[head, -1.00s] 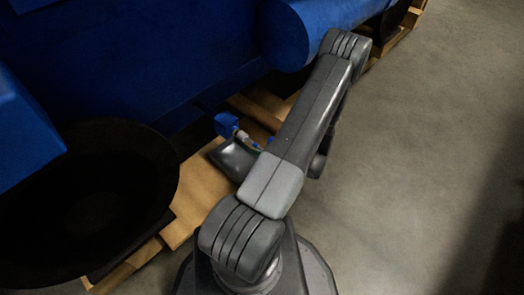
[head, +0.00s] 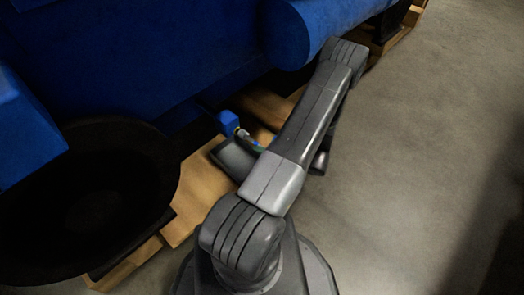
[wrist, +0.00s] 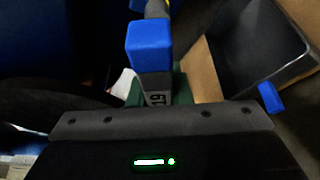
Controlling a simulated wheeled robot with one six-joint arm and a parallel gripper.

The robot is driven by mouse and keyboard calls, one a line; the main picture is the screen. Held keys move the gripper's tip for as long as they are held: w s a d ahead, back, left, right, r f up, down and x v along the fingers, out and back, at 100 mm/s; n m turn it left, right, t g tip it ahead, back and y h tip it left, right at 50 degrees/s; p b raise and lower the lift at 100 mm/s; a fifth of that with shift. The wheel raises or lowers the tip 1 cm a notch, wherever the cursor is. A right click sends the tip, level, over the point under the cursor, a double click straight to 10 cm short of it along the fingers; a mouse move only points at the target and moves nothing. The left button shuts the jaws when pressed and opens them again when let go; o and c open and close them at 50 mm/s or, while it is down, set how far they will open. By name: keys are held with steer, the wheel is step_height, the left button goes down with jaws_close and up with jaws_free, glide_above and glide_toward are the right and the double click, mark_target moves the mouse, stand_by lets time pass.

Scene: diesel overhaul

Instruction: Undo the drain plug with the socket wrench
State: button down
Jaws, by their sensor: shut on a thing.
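The socket wrench (wrist: 157,98) is the dark grey piece marked 19 in the middle of the wrist view. My gripper (wrist: 158,88) is shut on it, with green parts on both sides. A blue block (wrist: 150,45) and a yellow piece (wrist: 157,8) lie in line beyond the marking; I cannot tell whether they belong to the wrench. In the head view, the blue block (head: 228,121) is low beside the blue engine (head: 150,50), and my arm hides most of my gripper. I cannot make out the drain plug or whether the wrench touches it.
An open grey tray (head: 232,158) sits on the wooden pallet (head: 200,195) below the blue block; it is at upper right in the wrist view (wrist: 262,45). A large dark round pan-like thing (head: 150,190) is at left. Concrete floor (head: 430,130) at right is clear.

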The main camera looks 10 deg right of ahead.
steer(key=shift+s+a+r+m+t+y+b, duration=0.1)
steer(key=shift+m+t+y+b, duration=0.45)
steer(key=shift+m, duration=1.3)
steer(key=shift+a+r+m+t+y+b, duration=0.1)
steer(key=shift+m+t+y+b, duration=0.4)
steer(key=shift+m, duration=1.4)
steer(key=shift+s+a+m+t+y+b, duration=0.25)
steer(key=shift+m+y, duration=0.5)
steer(key=shift+m, duration=1.1)
steer(key=shift+w+d, duration=0.2)
steer(key=shift+d, duration=0.1)
steer(key=shift+w, duration=0.15)
